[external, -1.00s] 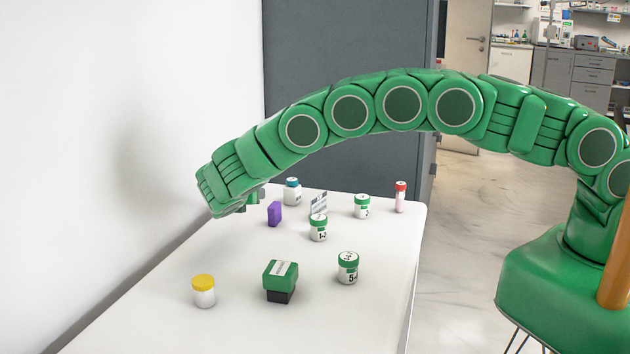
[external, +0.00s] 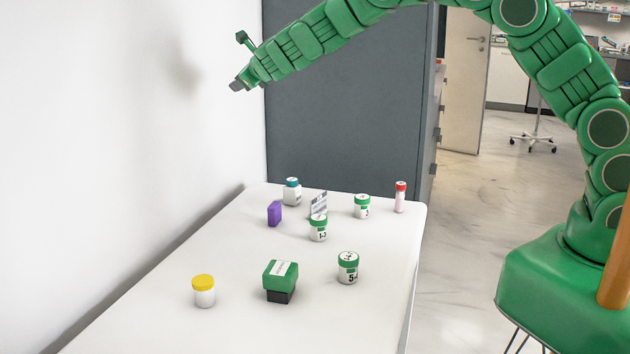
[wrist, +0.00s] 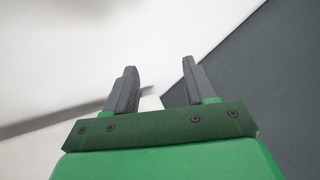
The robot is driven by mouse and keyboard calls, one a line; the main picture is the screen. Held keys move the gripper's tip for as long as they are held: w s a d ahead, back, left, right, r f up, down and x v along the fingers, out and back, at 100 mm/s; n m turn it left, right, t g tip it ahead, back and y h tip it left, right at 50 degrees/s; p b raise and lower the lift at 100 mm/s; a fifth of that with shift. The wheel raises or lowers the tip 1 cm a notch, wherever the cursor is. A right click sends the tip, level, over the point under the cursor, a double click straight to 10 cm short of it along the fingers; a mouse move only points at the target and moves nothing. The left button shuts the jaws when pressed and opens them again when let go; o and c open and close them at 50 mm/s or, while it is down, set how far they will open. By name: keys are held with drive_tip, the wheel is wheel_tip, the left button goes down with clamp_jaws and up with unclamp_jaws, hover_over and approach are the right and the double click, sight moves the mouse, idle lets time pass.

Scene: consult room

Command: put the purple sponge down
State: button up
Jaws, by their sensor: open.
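The purple sponge (external: 274,213) stands on the white table (external: 240,258), toward its back left part. Nothing holds it. My gripper (external: 238,62) is high above the back left end of the table, near the wall, well away from the sponge. In the wrist view, my gripper (wrist: 160,88) has its two fingers apart with nothing between them. The sponge does not show in the wrist view.
Near the sponge stand a teal-capped bottle (external: 292,192), a small sign (external: 319,204) and green-lidded jars (external: 318,228). A red-capped tube (external: 400,197) is at the back right. A yellow-lidded jar (external: 204,291) and a green box (external: 280,281) are in front.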

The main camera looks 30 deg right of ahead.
drive_tip(key=s+d+r+n+g+y, duration=0.2)
drive_tip(key=s+d+r+n+g, duration=0.15)
drive_tip(key=s+d+n, duration=0.4)
drive_tip(key=s+d+r+n+g+y, duration=0.2)
drive_tip(key=s+d+r+n, duration=0.2)
drive_tip(key=s+d+n, duration=0.4)
drive_tip(key=s+d+f+n+g+h, duration=0.2)
drive_tip(key=s+d, duration=0.7)
drive_tip(key=s, duration=0.6)
drive_tip(key=s+d+f+n+g+h, duration=0.1)
drive_tip(key=s+d+f+n+g, duration=0.2)
drive_tip(key=s+d, duration=0.7)
drive_tip(key=s+d+f+n+g+h, duration=0.2)
drive_tip(key=s+d+n+g, duration=0.3)
drive_tip(key=s, duration=1.6)
drive_tip(key=d+n, duration=0.1)
drive_tip(key=d, duration=0.3)
drive_tip(key=shift+d+f+n+h, duration=0.25)
drive_tip(key=shift+f+n+h, duration=0.05)
drive_tip(key=shift+n, duration=0.05)
